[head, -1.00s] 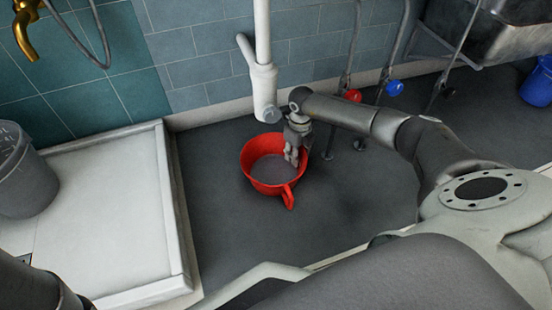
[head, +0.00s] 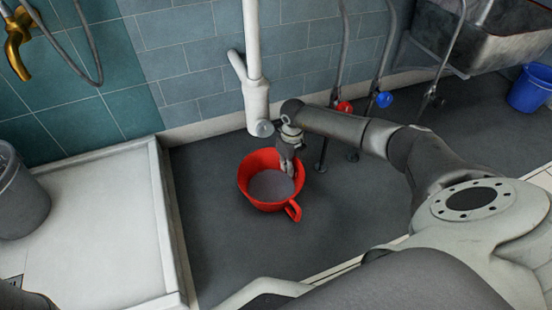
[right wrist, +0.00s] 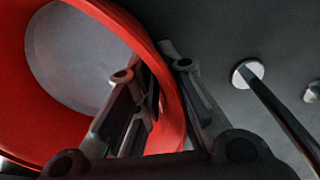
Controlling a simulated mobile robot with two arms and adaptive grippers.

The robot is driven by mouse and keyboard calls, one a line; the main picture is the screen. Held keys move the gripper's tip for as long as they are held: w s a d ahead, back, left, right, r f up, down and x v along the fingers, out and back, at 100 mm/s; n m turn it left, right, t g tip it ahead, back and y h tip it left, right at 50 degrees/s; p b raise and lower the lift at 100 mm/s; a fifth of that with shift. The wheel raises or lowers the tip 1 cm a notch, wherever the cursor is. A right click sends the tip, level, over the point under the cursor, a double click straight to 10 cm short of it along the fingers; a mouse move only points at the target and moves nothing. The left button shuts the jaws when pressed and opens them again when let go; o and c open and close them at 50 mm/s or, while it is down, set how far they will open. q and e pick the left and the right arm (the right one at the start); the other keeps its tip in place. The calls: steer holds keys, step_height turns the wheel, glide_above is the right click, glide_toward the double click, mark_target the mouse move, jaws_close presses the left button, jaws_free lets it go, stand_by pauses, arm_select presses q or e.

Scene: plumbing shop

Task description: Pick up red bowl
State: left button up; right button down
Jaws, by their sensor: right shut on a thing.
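The red bowl (head: 264,205) has a grey inner bottom and a handle pointing toward the lower right. It is at or just above the dark floor; I cannot tell whether it touches. My right gripper (head: 290,168) is shut on the bowl's wall at the back right side. In the right wrist view, one finger is inside the bowl (right wrist: 35,130) and the other outside, with the red wall between the gripper's fingers (right wrist: 172,85). My left gripper is not in view.
A white shower tray (head: 90,225) with a raised edge lies to the left, with a grey bucket (head: 22,200). A white pipe (head: 256,95) hangs close behind the bowl. Pipes with a red valve (head: 344,107) and a blue valve (head: 384,99) stand behind my right arm.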

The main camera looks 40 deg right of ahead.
steer(key=shift+s+d+f, duration=0.15)
steer(key=shift+s+d, duration=0.1)
